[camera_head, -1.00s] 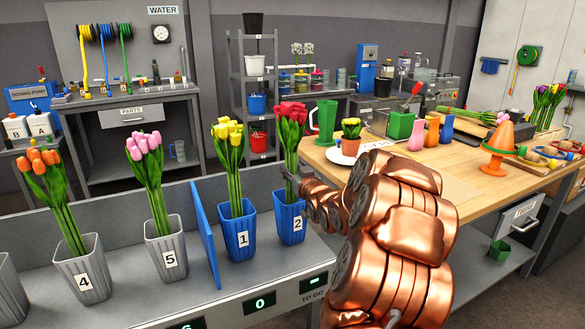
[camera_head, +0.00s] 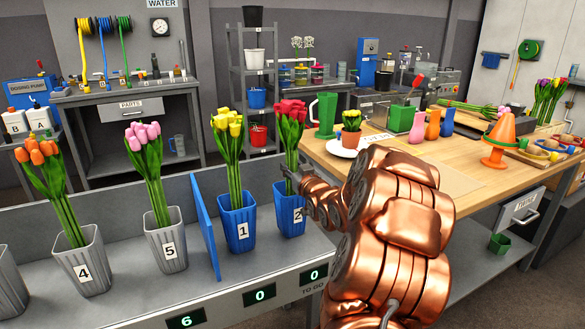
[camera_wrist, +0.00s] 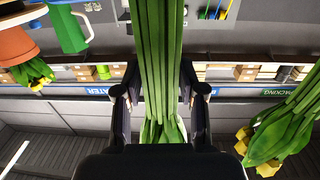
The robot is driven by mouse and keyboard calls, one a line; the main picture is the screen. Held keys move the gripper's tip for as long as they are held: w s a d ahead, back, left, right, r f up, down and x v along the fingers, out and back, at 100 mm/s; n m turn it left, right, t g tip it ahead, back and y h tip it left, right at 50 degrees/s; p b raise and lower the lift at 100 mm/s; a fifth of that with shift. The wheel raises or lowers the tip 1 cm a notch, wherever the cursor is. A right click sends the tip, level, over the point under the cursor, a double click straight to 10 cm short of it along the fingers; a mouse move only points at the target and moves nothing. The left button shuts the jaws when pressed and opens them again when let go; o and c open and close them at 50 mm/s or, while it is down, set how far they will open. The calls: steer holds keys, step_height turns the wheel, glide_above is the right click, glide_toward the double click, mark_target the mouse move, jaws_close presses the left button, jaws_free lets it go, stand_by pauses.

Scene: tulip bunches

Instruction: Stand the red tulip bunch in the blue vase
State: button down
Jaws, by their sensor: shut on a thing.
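The red tulip bunch (camera_head: 291,125) stands upright in the blue bin marked 2 (camera_head: 290,213), its lower stems hidden by the bin walls. My gripper (camera_head: 289,180) is shut on its stems just above the bin rim. In the wrist view, the green stems (camera_wrist: 158,50) run between the two dark fingers of my gripper (camera_wrist: 160,98); the red blooms are not visible there. A small blue vase (camera_head: 447,123) stands on the wooden table, right of an orange vase, and looks empty.
Yellow tulips (camera_head: 229,125) stand close by in blue bin 1 (camera_head: 238,230). A blue divider (camera_head: 206,228) separates them from pink tulips (camera_head: 143,140). The table also holds a potted plant (camera_head: 351,125), green pitcher (camera_head: 326,115) and orange cone (camera_head: 499,140). Its front middle is clear.

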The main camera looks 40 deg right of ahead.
steer(key=shift+f, duration=0.45)
steer(key=c, duration=0.6)
jaws_free()
steer(key=o, duration=0.6)
steer(key=shift+s, duration=0.1)
steer(key=v, duration=0.7)
steer(key=shift+s, duration=0.15)
steer(key=shift+a, duration=0.1)
stand_by(0.5)
